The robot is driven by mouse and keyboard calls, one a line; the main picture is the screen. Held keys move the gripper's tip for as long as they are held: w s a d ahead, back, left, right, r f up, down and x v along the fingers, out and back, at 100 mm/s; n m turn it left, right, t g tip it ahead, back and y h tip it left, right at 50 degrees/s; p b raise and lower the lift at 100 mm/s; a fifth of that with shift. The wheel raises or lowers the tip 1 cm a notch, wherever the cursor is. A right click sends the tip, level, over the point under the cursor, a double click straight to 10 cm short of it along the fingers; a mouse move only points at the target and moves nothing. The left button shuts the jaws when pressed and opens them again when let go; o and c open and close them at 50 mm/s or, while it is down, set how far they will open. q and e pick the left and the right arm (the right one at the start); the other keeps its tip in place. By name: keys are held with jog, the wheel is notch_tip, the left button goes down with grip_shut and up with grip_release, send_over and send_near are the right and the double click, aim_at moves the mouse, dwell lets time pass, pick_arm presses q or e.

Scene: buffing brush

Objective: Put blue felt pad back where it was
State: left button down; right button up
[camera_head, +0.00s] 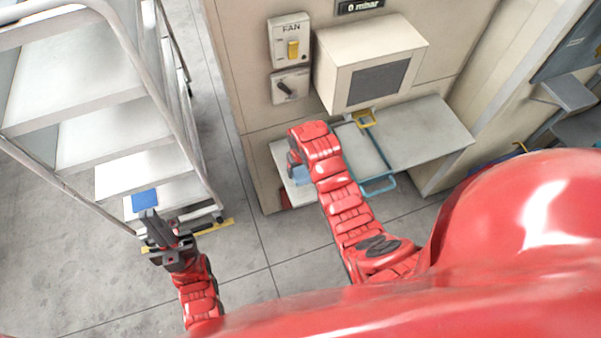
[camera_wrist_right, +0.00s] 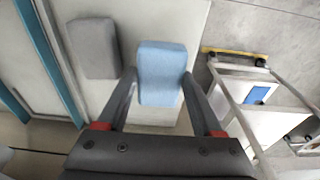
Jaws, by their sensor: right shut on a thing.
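The blue felt pad (camera_wrist_right: 160,68), a light blue block with rounded corners, sits between the fingertips of my right gripper (camera_wrist_right: 160,82) in the right wrist view. The gripper is shut on it. In the head view a part of the light blue pad (camera_head: 302,175) shows beside my right wrist, over the left end of the low bench; the arm hides most of the gripper. A grey block of similar shape (camera_wrist_right: 93,47) lies beside the pad on the pale surface. My left gripper (camera_head: 160,228) is by the cart's lowest step; its finger gap is unclear.
A flat blue square (camera_head: 144,200) lies on the lowest step of the metal cart (camera_head: 130,178) at left. A beige box (camera_head: 372,62) overhangs the bench (camera_head: 425,130). A blue-handled tray (camera_head: 378,186) is right of my right arm. Floor between cart and bench is clear.

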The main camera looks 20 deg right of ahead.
aim_at(301, 172)
notch_tip(301, 172, down, 2)
jog(key=shift+s+f+p, duration=0.1)
jog(key=shift+f+p, duration=0.1)
jog(key=shift+p, duration=0.55)
jog(key=shift+f, duration=0.35)
jog(key=shift+f, duration=0.15)
jog(key=o, duration=1.3)
